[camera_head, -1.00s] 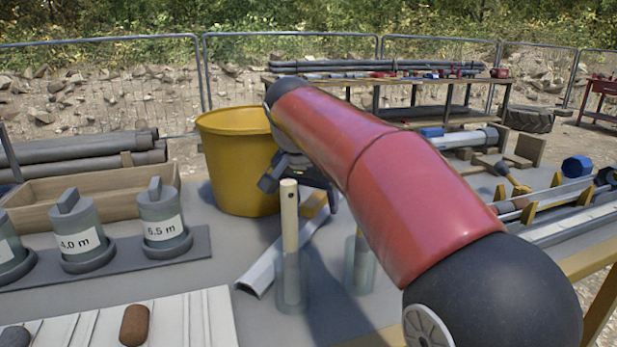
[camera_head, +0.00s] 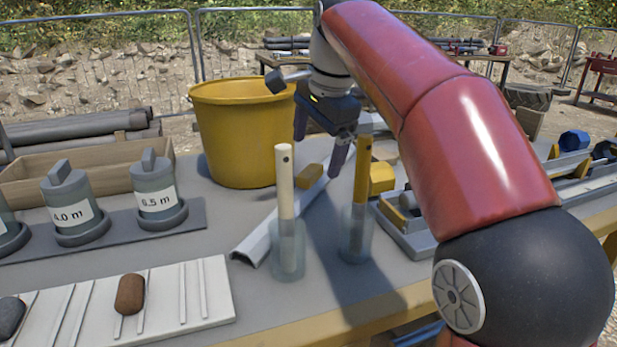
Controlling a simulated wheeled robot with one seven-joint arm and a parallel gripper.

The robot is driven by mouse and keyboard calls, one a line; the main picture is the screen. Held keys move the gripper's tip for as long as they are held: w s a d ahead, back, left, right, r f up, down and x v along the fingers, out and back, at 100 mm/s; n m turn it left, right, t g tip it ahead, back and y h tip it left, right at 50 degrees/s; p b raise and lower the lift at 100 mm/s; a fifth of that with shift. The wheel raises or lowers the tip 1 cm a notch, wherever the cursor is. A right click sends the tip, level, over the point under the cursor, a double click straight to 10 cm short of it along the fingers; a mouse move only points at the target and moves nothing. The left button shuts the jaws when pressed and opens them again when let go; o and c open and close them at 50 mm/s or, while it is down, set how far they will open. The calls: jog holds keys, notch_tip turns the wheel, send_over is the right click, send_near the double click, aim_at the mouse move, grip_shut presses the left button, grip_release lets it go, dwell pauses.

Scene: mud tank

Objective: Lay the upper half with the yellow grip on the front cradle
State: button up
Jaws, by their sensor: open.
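A long pale grey half-shell (camera_head: 262,239) lies on the table, running from front left to back right. A yellow block (camera_head: 310,177), like a grip, sits on it. My gripper (camera_head: 322,140) is open and points down just above and behind that block, touching nothing that I can see. Part of the half-shell is hidden behind the upright rods. At the right, grey trough-like parts (camera_head: 420,236) and yellow supports (camera_head: 573,178) show beyond my arm. My arm covers much of that area, so I cannot tell which one is the front cradle.
A pale rod in a clear cylinder (camera_head: 288,252) and a yellow rod in another (camera_head: 356,240) stand upright in front of the half-shell. A yellow bucket (camera_head: 235,140) stands behind. Labelled grey pots (camera_head: 160,190) and a white board (camera_head: 215,285) fill the left.

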aim_at(311, 170)
jog(key=d+m+y, duration=0.1)
jog(key=m, duration=0.1)
jog(key=d+f+m+y, duration=0.1)
jog(key=m+y, duration=0.1)
jog(key=m, duration=0.1)
jog(key=d+m+y+b, duration=0.1)
jog(key=m, duration=0.2)
jog(key=shift+w+d+f+t+y, duration=0.2)
jog(key=shift+d+t+y, duration=0.1)
jog(key=shift+d, duration=0.1)
jog(key=w+a+f+m, duration=0.1)
jog(key=w+a+f+m+y+b, duration=0.1)
jog(key=f, duration=0.1)
jog(key=w+a+f+m+b, duration=0.1)
jog(key=shift+a+f+m+t+y, duration=0.3)
jog(key=shift+a+m+t, duration=0.1)
jog(key=shift+c, duration=0.4)
jog(key=shift+r, duration=0.1)
jog(key=c, duration=1.4)
